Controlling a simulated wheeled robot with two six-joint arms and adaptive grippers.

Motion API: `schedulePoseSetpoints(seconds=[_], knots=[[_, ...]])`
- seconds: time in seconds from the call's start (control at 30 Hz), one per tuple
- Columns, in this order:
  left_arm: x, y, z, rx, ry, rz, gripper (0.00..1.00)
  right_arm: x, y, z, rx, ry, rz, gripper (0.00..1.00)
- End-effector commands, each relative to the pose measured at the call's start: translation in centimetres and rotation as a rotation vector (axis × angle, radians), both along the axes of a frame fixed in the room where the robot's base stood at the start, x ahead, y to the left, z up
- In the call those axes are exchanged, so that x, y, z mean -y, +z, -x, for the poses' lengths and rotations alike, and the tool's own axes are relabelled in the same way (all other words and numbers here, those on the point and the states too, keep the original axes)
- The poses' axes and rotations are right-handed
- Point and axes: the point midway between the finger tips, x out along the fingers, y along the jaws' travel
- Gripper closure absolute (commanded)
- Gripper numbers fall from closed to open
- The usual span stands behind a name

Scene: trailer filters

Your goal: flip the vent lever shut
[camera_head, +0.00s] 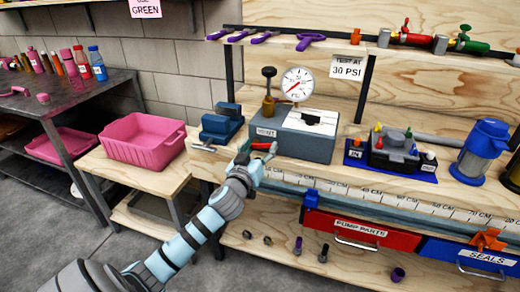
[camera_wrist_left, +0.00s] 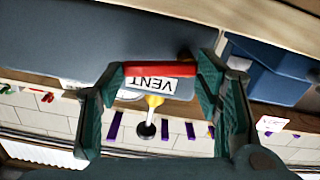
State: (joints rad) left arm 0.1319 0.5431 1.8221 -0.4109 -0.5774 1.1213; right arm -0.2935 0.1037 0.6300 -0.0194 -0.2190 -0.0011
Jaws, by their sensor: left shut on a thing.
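The vent lever (camera_head: 262,146) is a red bar at the lower left of the grey test box (camera_head: 305,140), which carries a round gauge (camera_head: 297,85). In the left wrist view the red lever (camera_wrist_left: 160,69) spans between my finger tips, with the white VENT label (camera_wrist_left: 150,84) just below it. My left gripper (camera_head: 258,155) is at the box's front left corner. Its green-padded fingers (camera_wrist_left: 160,75) are shut on the lever, one at each end. In the head view the gripper partly hides the lever. My right gripper is not in view.
A blue vise (camera_head: 222,124) stands left of the box, and a pink bin (camera_head: 143,140) is further left. A blue tray (camera_head: 390,163) with a small pump part is to the right. A ruler strip (camera_head: 360,190) runs along the bench front, above red and blue drawers.

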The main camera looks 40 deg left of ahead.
Motion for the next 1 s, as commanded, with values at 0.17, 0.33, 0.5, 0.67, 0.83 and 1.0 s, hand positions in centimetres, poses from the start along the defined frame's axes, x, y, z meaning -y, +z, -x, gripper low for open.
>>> schedulePoseSetpoints(seconds=[0.17, 0.33, 0.5, 0.67, 0.83, 1.0], knots=[[0.1, -0.2, 0.0, -0.046, 0.000, -0.123, 0.70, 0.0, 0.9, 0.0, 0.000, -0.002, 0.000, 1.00], [0.2, -0.7, 0.0, -0.080, 0.000, -0.223, 0.70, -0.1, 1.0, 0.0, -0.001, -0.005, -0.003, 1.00], [0.1, -0.7, 0.0, -0.079, 0.000, -0.222, 0.40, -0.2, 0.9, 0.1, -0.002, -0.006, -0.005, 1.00], [0.1, -0.7, 0.0, -0.078, 0.000, -0.222, 0.22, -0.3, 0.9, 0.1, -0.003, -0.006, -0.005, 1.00], [0.1, -0.7, 0.0, -0.078, 0.000, -0.222, 0.22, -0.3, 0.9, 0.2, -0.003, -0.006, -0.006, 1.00], [0.3, -0.7, 0.5, -0.078, 0.000, -0.222, 0.22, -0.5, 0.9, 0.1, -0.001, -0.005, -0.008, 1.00]])
